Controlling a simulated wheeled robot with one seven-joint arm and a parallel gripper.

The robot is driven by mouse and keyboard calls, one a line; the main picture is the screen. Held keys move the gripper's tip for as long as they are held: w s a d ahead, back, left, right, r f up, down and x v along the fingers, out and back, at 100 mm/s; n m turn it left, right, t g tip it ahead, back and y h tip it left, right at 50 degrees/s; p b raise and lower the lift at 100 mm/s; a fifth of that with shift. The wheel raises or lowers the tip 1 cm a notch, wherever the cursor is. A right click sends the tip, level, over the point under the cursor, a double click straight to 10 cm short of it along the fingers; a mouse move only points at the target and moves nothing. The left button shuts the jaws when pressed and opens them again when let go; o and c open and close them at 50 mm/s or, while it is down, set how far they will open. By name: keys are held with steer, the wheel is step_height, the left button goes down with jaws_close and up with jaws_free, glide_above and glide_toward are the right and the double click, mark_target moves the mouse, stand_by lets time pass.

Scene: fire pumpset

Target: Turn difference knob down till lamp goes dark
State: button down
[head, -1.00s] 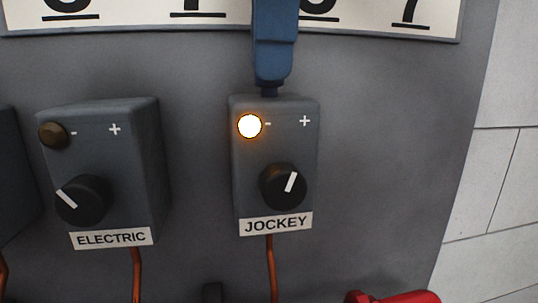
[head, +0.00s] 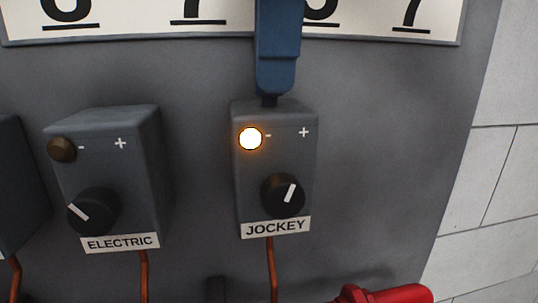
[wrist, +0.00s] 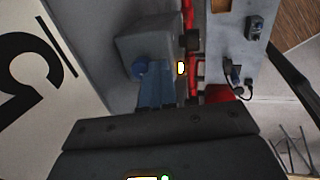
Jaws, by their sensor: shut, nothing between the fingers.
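The JOCKEY box (head: 245,185) is on the grey panel in the head view. Its black knob (head: 283,196) has a white pointer aimed up and slightly right, between the minus and plus marks. Its lamp (head: 250,138) is lit, with an orange glow. My gripper (head: 268,101) shows as blue fingers, closed and empty, coming from above with the tips by the box's top edge. Contact cannot be told. In the wrist view the blue fingers (wrist: 155,80) point towards a grey box (wrist: 150,35), with a yellow glow (wrist: 181,68) beside them.
The ELECTRIC box (head: 100,135), with a dark lamp (head: 61,150) and its own knob (head: 93,211), stands to the left. A numbered white sign (head: 150,25) is above. A red fitting (head: 385,298) is at the lower right. Bare panel lies right of the JOCKEY box.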

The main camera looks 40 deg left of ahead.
steer(key=shift+d, duration=0.1)
stand_by(0.3)
steer(key=shift+s+d, duration=0.2)
steer(key=shift+r, duration=3)
steer(key=shift+w, duration=0.1)
